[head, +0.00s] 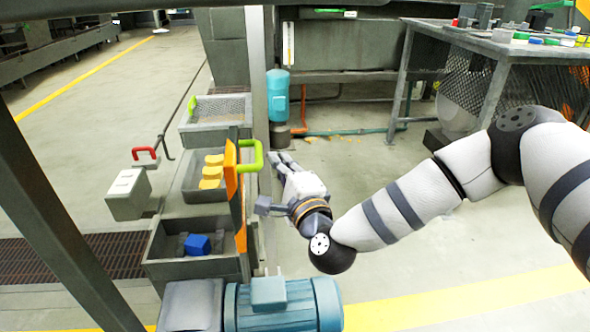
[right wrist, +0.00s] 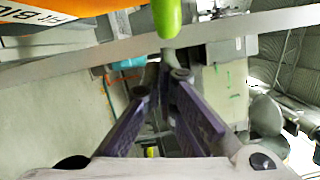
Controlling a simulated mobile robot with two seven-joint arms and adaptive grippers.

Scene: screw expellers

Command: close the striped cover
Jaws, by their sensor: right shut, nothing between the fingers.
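The striped cover (head: 233,172), orange with dark bands, stands upright on edge along the right side of a column of grey bins. A green handle (head: 255,152) sticks out from its right face. My right gripper (head: 280,160) is shut and empty, just right of the green handle in the head view. In the right wrist view the shut fingertips (right wrist: 166,74) lie just below the end of the green handle (right wrist: 168,16); whether they touch it I cannot tell. An orange edge of the cover (right wrist: 98,10) shows at the upper left there. My left gripper is out of view.
The bins hold yellow pieces (head: 211,172) and a blue block (head: 197,244). A pale box-like part with a red handle (head: 145,155) sticks out left. A teal motor (head: 285,305) sits in front. A grey post (head: 257,90) stands behind; open floor lies right.

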